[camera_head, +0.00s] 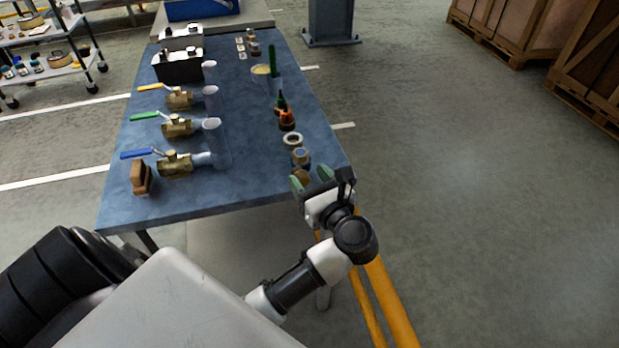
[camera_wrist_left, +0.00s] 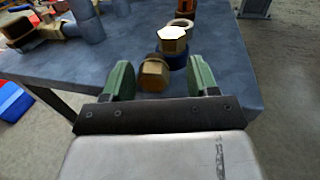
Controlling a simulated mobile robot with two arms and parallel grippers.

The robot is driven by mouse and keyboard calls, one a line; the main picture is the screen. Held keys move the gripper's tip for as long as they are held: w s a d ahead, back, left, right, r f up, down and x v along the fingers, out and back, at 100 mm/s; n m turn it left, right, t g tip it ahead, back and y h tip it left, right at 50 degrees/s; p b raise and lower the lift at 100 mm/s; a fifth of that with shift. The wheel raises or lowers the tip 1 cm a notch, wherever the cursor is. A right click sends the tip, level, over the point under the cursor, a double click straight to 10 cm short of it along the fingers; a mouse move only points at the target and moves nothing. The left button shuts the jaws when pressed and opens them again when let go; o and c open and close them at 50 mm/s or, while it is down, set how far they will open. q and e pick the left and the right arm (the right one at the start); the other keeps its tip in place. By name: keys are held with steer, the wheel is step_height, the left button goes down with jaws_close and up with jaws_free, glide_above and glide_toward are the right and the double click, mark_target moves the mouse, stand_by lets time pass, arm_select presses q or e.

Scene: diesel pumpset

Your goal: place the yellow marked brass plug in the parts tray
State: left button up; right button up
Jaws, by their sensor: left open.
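A brass plug with a hex head (camera_wrist_left: 154,73) stands at the near right corner of the table, also visible in the head view (camera_head: 300,176). My left gripper (camera_head: 311,181) is open there; in the left wrist view its green fingers (camera_wrist_left: 160,80) stand either side of this plug, with gaps. Just behind is a second hex-topped plug with a blue band (camera_wrist_left: 173,52), also in the head view (camera_head: 301,157). I cannot make out a yellow mark on either plug. A blue tray-like bin (camera_head: 198,10) sits at the far end; I cannot tell if it is the parts tray. My right gripper is not in view.
The blue table (camera_head: 240,180) carries brass valves with blue (camera_head: 174,163), green (camera_head: 177,126) and yellow (camera_head: 178,98) handles on the left. A pale ring (camera_head: 293,141) and an orange-brown bottle (camera_head: 287,121) stand behind the plugs. The floor to the right is clear up to wooden crates (camera_head: 520,30).

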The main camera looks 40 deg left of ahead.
arm_select(q)
steer(key=b+v, duration=0.2)
steer(key=v, duration=0.9)
steer(key=shift+s+d, duration=0.2)
steer(key=shift+d, duration=0.15)
steer(key=shift+f, duration=0.1)
